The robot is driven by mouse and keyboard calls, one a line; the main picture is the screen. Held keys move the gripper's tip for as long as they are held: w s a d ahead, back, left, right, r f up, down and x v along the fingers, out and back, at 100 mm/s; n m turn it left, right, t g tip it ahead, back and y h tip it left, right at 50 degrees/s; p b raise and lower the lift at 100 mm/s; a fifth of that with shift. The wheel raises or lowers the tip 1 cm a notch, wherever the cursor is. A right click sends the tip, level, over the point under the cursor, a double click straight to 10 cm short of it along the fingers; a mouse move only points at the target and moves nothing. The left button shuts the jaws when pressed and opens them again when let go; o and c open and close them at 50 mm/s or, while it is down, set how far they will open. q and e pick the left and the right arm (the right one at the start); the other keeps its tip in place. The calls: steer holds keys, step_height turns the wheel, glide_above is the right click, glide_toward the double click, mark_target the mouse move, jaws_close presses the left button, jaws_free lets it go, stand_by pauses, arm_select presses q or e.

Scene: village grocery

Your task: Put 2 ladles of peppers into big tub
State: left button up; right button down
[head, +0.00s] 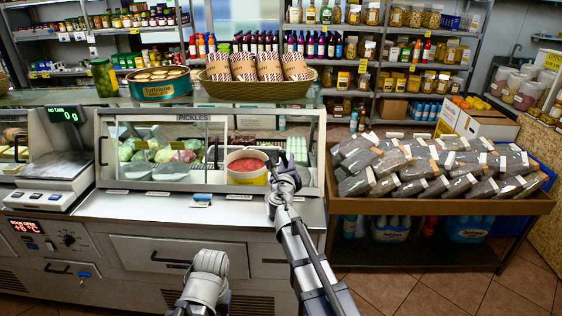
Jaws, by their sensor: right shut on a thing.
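A round pale yellow tub (247,181) filled with red food, perhaps the peppers (246,165), sits in the right part of the glass-fronted pickles case. My right gripper (272,172) is at the right edge of this tub. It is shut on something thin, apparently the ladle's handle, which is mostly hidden. The ladle's bowl cannot be made out. A grey part of my left arm (207,273) shows low in front of the counter, but its fingers are not visible. I cannot tell which container is the big tub.
The glass case (160,116) holds green and pale vegetables on the left. A steel counter ledge (140,207) runs in front. A scale (55,150) stands left. A wicker basket (255,91) and a round tin (160,91) are on top. A table of dark packets (430,205) stands right.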

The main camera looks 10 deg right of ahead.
steer(key=shift+s+d+m, duration=0.2)
steer(key=shift+d+m, duration=0.4)
steer(key=shift+m, duration=0.15)
steer(key=shift+s+d+m, duration=0.25)
steer(key=shift+d+m, duration=0.35)
steer(key=shift+m, duration=0.2)
steer(key=shift+s+d+m, duration=0.2)
steer(key=shift+d+m, duration=0.4)
steer(key=shift+m, duration=0.15)
